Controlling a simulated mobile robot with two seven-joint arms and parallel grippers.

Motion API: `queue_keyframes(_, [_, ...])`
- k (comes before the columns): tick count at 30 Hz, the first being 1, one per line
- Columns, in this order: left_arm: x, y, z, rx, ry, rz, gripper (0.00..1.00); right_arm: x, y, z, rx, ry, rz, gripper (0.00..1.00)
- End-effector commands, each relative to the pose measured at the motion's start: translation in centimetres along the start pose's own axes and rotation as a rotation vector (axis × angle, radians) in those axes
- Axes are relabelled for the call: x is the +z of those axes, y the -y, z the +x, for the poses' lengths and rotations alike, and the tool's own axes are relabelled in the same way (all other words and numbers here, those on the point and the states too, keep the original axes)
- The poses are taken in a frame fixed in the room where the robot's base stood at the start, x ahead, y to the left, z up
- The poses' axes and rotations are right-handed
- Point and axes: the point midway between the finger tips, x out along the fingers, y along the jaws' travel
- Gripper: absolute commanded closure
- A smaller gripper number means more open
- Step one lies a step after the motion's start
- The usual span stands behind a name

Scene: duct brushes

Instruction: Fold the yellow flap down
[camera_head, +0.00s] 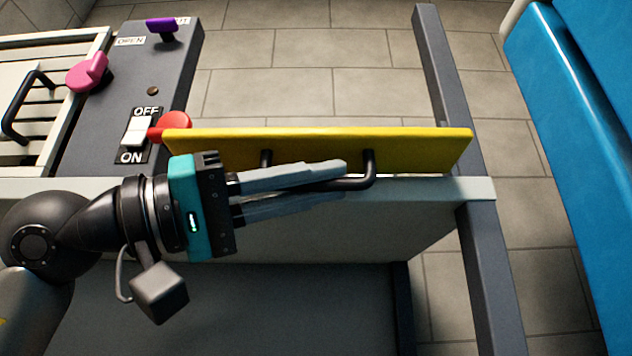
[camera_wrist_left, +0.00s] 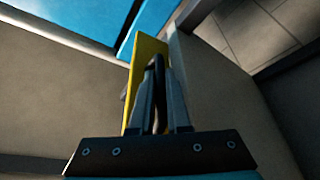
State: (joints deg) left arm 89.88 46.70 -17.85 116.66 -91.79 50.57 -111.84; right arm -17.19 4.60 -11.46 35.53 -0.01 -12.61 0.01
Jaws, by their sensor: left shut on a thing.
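The yellow flap (camera_head: 420,146) is a long flat panel standing up, roughly upright, along the top edge of a grey-white wall. It has a black bar handle (camera_head: 369,164) on the side facing me. My left gripper (camera_head: 340,175) comes in from the left, with its two grey fingers shut around the handle. In the left wrist view the fingers (camera_wrist_left: 163,105) straddle the black handle (camera_wrist_left: 157,75), with the yellow flap (camera_wrist_left: 147,55) just to the left. My right gripper is in neither view.
To the left is a dark panel with an OFF/ON rocker switch (camera_head: 137,131), a red knob (camera_head: 175,125), a pink knob (camera_head: 88,72) and a purple handle (camera_head: 162,27). A grey post (camera_head: 455,110) stands at the flap's right end. A blue body (camera_head: 575,120) is at the far right.

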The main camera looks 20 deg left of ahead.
Motion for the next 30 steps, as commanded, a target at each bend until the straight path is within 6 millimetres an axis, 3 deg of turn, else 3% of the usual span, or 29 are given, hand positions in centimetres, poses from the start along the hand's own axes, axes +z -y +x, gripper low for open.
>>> queue_keyframes(23, [0.26, 0.36, -0.13, 0.042, 0.001, 0.098, 1.00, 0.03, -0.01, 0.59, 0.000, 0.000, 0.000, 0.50])
queue_keyframes(24, [0.26, 0.36, -0.13, 0.042, 0.000, 0.097, 0.83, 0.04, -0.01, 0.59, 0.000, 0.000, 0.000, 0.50])
queue_keyframes(30, [0.27, 0.35, -0.13, 0.042, 0.001, 0.097, 0.61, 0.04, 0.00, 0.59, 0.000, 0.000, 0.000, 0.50])
